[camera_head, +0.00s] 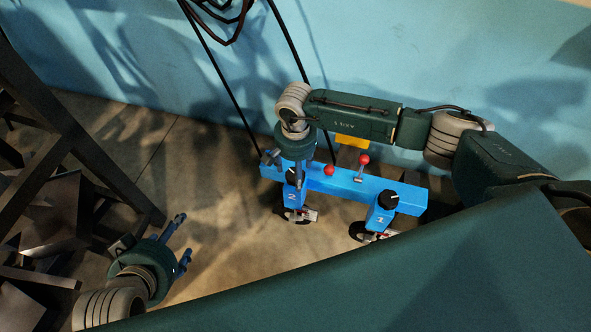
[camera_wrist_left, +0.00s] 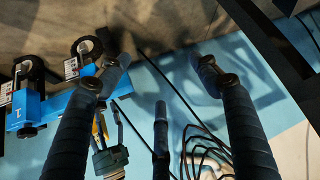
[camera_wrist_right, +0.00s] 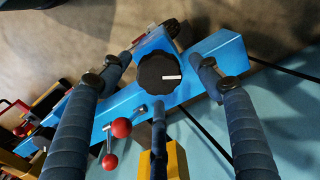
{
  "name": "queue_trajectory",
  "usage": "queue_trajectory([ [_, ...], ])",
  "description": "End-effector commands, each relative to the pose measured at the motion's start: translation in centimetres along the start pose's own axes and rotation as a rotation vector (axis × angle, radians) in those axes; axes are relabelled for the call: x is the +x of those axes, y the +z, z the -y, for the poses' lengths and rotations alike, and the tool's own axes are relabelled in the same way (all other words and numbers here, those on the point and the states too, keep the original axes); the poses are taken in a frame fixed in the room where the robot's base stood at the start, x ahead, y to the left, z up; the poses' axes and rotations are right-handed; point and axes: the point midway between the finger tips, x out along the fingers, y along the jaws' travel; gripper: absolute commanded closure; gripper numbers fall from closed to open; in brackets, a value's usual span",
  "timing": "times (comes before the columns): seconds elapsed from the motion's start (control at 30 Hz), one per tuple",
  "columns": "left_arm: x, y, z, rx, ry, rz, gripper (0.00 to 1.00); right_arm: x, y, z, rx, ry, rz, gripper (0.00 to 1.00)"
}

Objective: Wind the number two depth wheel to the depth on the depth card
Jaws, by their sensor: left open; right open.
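A blue beam (camera_head: 340,183) carries two blue units, marked 2 and 1. The number two depth wheel (camera_wrist_right: 158,73) is a black scalloped knob with a white mark pointing right in the right wrist view. In the head view the wheel (camera_head: 290,175) is partly hidden by my right gripper (camera_head: 285,163). That gripper is open above it, its fingers on either side of the wheel in the right wrist view; contact cannot be told. The number one wheel (camera_head: 388,200) stands clear. My left gripper (camera_head: 182,247) is open and empty, left of the beam. I cannot make out a depth card.
Two red-knobbed levers (camera_head: 328,170) (camera_head: 362,160) rise from the beam between the units. A yellow block (camera_wrist_right: 163,162) is behind the beam. Discs with red and white plates (camera_head: 298,214) sit under the units. Dark metal framing (camera_head: 75,170) stands at left; black cables hang behind.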

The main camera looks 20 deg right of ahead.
Motion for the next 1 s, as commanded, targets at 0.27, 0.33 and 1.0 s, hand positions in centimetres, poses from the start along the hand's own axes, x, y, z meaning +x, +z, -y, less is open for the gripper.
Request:
queue_trajectory([
  [0.27, 0.0, 0.0, 0.0, 0.000, 0.000, 0.001, 0.37, 0.0, 0.0, 0.0, 0.000, 0.000, 0.000, 0.79],
  [0.33, 0.0, 0.0, 0.0, 0.000, 0.000, 0.001, 0.37, 0.0, 0.0, 0.0, 0.000, -0.001, -0.001, 0.81],
  [1.0, -0.4, 1.5, 0.1, -0.002, -0.002, 0.063, 0.37, -0.2, -0.3, 0.0, 0.300, -0.004, -0.005, 0.82],
])
